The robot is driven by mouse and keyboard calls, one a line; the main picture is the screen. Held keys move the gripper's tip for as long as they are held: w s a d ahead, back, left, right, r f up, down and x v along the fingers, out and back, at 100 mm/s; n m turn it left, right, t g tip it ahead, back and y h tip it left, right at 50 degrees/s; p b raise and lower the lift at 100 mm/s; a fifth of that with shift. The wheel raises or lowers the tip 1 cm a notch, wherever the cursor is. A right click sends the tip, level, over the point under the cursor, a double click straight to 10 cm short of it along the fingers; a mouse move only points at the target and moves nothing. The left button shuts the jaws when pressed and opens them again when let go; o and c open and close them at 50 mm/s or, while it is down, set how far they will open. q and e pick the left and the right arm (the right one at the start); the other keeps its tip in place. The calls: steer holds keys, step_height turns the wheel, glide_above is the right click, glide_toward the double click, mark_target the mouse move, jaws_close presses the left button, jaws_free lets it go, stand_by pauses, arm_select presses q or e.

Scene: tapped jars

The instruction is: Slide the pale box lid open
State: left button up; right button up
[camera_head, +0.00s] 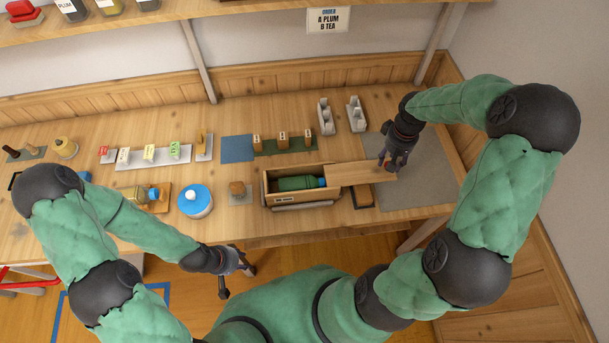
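The pale wooden box (267,187) stands near the table's front edge. Its flat lid (352,174) sits shifted to the right and sticks out past the box's right end. The left part of the box is uncovered, and a green bottle with a blue end (298,183) lies inside. My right gripper (389,167) is at the lid's right end, pointing down; whether its fingers are closed or touching the lid is too small to tell. My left gripper (237,284) is in front of the table edge, away from the box, with its fingers apart and empty.
A grey mat (429,172) lies under and right of my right gripper. A small dark-edged wooden piece (363,196) lies below the lid. Left of the box are a wooden block on a grey plate (238,190) and a blue-and-white round jar (194,201). Grey holders (326,117) stand behind.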

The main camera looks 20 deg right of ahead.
steer(key=shift+r+p, duration=1.95)
steer(key=shift+r, duration=0.95)
step_height(320, 180, up, 12)
steer(key=shift+f, duration=0.1)
